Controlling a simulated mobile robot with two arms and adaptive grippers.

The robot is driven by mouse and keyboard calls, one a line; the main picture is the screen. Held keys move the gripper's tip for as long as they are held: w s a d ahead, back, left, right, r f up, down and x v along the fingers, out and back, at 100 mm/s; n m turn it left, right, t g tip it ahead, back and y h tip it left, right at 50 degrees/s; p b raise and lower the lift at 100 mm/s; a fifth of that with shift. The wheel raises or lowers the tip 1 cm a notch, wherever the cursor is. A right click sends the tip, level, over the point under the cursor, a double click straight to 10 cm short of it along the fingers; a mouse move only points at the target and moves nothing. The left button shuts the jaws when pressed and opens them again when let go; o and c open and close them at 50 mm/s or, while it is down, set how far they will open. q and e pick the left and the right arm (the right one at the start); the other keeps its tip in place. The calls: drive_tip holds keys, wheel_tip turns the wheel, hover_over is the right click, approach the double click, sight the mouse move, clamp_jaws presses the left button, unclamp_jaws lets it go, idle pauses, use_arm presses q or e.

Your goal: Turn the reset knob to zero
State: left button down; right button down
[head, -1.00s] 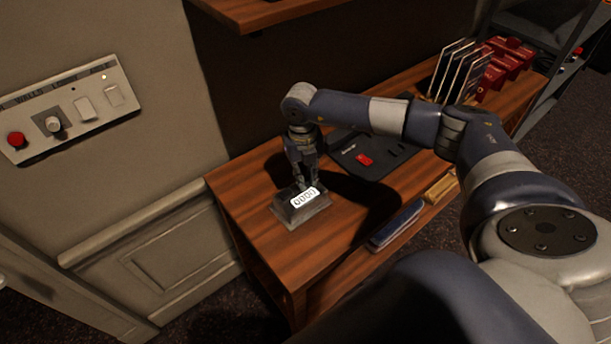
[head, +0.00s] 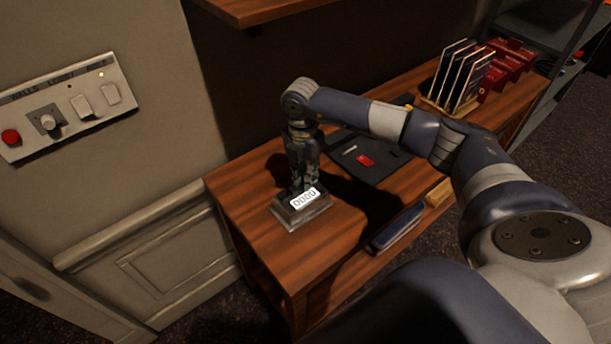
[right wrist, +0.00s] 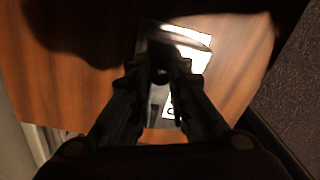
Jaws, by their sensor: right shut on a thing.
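A small grey counter box (head: 290,219) with a sloped front sits on the near left part of the wooden desk. Its white display (head: 304,199) seems to show a row of zeros; the last digit is unclear. My right gripper (head: 299,187) points straight down behind the display, shut on the counter's knob. In the right wrist view the dark round knob (right wrist: 160,76) shows between the fingertips (right wrist: 160,68); the fingers hide much of it, and any mark on it cannot be read. My left gripper is not in view.
A black mat (head: 377,166) with a red piece (head: 365,160) lies behind the arm. A rack of upright panels (head: 458,75) and red items stand farther back. A wall panel (head: 72,105) with knob and switches is at left. The desk's front left is clear.

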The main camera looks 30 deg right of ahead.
drive_tip(key=m, duration=0.5)
drive_tip(key=shift+r+m+p, duration=0.1)
drive_tip(key=shift+m+p, duration=0.2)
drive_tip(key=m+p, duration=0.1)
drive_tip(key=m, duration=0.3)
drive_tip(key=shift+w+m, duration=0.1)
drive_tip(key=shift+m, duration=0.2)
drive_tip(key=c, duration=1.5)
unclamp_jaws()
drive_tip(key=r, duration=1.2)
drive_tip(key=shift+w+d, duration=0.15)
drive_tip(key=shift+w, duration=0.1)
